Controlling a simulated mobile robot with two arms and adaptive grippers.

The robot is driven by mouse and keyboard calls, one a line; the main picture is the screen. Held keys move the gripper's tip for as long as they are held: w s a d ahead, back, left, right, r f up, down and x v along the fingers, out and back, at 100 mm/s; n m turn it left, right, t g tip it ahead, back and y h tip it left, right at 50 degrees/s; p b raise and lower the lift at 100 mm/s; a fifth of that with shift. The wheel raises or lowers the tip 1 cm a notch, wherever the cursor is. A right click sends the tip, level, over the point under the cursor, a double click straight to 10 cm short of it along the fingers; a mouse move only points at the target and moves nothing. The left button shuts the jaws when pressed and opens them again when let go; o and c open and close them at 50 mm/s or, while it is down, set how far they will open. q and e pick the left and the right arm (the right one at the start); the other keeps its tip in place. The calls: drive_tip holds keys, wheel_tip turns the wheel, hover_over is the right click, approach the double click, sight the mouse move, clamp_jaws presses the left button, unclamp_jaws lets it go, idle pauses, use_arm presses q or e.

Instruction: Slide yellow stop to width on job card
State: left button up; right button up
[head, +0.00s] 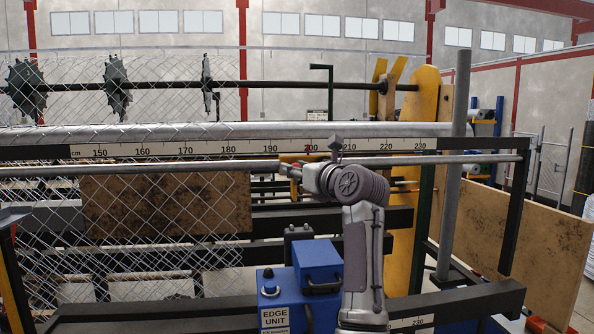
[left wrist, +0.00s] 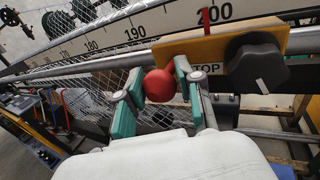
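The yellow stop (left wrist: 215,55) sits on a rail below the cm scale (left wrist: 130,35). It carries a red pointer (left wrist: 207,17), a black knob (left wrist: 257,62) and a red ball handle (left wrist: 160,86). In the left wrist view the pointer is close to the 200 mark. My left gripper (left wrist: 160,78) has its fingertips on both sides of the red ball, seemingly in contact with it. In the head view my left gripper (head: 288,170) hides much of the stop (head: 290,158). A readable job card is not seen. My right gripper is not in view.
A grey upright post (head: 455,150) stands at the right end. The scale runs on to 230, and the rail right of the stop looks clear.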

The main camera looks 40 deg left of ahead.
use_arm(q)
drive_tip(key=shift+o, duration=1.3)
drive_tip(key=shift+w+d, duration=0.1)
drive_tip(key=shift+w, duration=0.15)
drive_tip(key=shift+o, duration=0.3)
drive_tip(key=shift+w+d+f, duration=0.1)
drive_tip(key=shift+w, duration=0.1)
drive_tip(key=shift+s, duration=0.15)
drive_tip(key=v, duration=0.7)
drive_tip(key=shift+d, duration=0.2)
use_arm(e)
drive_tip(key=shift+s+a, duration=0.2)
